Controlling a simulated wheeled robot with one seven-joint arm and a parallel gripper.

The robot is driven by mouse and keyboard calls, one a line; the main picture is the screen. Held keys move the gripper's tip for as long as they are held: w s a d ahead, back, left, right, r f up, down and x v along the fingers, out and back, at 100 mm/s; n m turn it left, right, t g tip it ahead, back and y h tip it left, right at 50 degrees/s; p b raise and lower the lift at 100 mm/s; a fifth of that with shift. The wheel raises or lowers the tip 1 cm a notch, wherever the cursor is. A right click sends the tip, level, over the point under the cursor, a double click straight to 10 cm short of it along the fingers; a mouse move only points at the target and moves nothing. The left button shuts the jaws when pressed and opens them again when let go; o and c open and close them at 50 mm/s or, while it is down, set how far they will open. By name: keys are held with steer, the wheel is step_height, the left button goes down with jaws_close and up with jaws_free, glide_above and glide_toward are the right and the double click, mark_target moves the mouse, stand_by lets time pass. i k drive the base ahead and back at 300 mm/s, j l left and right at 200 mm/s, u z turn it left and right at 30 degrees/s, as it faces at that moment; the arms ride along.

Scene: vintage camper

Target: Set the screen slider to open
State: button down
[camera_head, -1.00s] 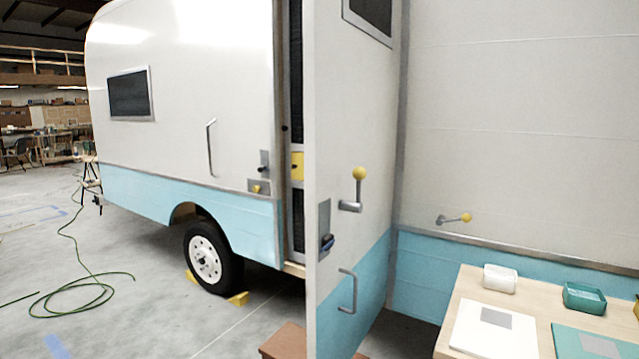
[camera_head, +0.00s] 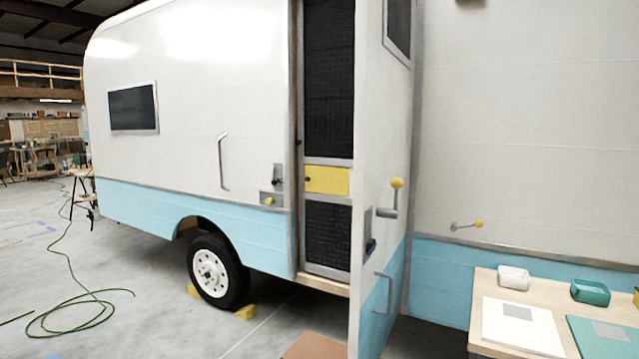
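The screen door (camera_head: 328,85) with dark mesh stands in the camper doorway, left of the open outer door (camera_head: 385,160). Its yellow slider panel (camera_head: 327,180) sits at mid-height between the upper mesh and the lower mesh (camera_head: 327,234). A small dark knob (camera_head: 308,180) shows at the panel's left end. The panel appears to cover the full width between the mesh parts; I cannot tell more about its setting. My gripper is not in view.
The outer door stands out from the camper, with a yellow-knobbed handle (camera_head: 396,184). A brown step (camera_head: 315,346) lies below the doorway. A table (camera_head: 487,337) with trays stands at right. A green hose (camera_head: 75,312) lies on the open floor at left.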

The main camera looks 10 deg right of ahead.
mark_target(325, 180)
steer(key=u, duration=0.8)
steer(key=i+u, duration=0.25)
steer(key=i, duration=0.55)
steer(key=i+l+u, duration=0.2)
steer(key=i, duration=0.65)
steer(key=i+j, duration=0.1)
steer(key=i, duration=0.55)
steer(key=i+j, duration=0.15)
steer(key=i, duration=0.45)
steer(key=i+j, duration=0.1)
steer(key=i, duration=0.55)
steer(key=i+l+z, duration=0.2)
steer(key=i+z, duration=0.2)
steer(key=i, duration=0.3)
steer(key=i+z, duration=0.35)
steer(key=i, duration=0.3)
steer(key=i+j+z, duration=0.25)
steer(key=i+z, duration=0.15)
steer(key=i, duration=0.3)
steer(key=i+z, duration=0.1)
steer(key=z, duration=0.85)
steer(key=i+j+z, duration=0.1)
steer(key=z, duration=0.35)
steer(key=j+z, duration=0.1)
steer(key=z, duration=0.4)
steer(key=i, duration=0.05)
